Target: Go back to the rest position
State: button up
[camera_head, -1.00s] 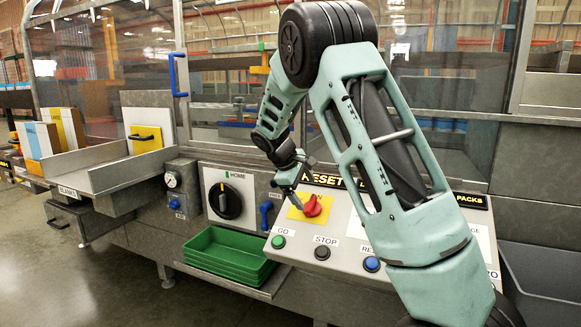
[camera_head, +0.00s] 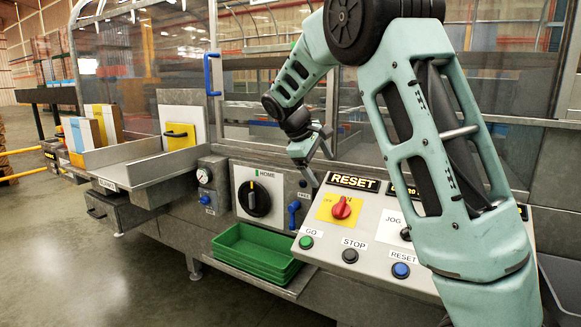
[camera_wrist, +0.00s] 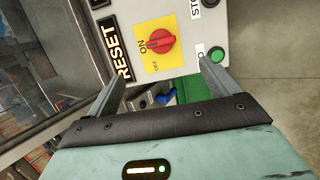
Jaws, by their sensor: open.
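My gripper (camera_head: 322,162) is open and empty, raised in front of the machine, above and to the left of the red rotary switch (camera_head: 341,208) on its yellow plate. In the wrist view, the two fingers of my gripper (camera_wrist: 160,85) are spread wide apart. The red switch (camera_wrist: 160,41) shows beyond them with ON and OFF labels, and nothing touches it. Its red handle points toward the ON label in the wrist view.
The sloped panel carries a green GO button (camera_head: 306,242), a black STOP button (camera_head: 350,255) and a blue RESET button (camera_head: 400,270). Green trays (camera_head: 255,250) sit below a black HOME knob (camera_head: 254,198). A blue handle (camera_head: 212,75) sticks out from the glass guard.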

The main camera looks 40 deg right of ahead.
jog(key=s+a+f+n+y+p, duration=0.1)
jog(key=s+a+y, duration=0.15)
jog(key=a, duration=0.65)
jog(key=s+a+n+t+y+p, duration=0.15)
jog(key=s+a, duration=0.25)
jog(key=a, duration=0.5)
jog(key=s+a+f+y+p, duration=0.1)
jog(key=s+a+p, duration=0.15)
jog(key=a, duration=0.65)
jog(key=s+a+f+n+y+p, duration=0.1)
jog(key=s+a, duration=0.5)
jog(key=s, duration=0.5)
jog(key=s+a+y+p, duration=0.1)
jog(key=s+a, duration=0.5)
jog(key=s, duration=0.5)
jog(key=shift+a+f+n+g+p, duration=0.25)
jog(key=shift+f+n+g+p, duration=0.1)
jog(key=shift+f+g, duration=0.1)
jog(key=shift+w+r, duration=0.1)
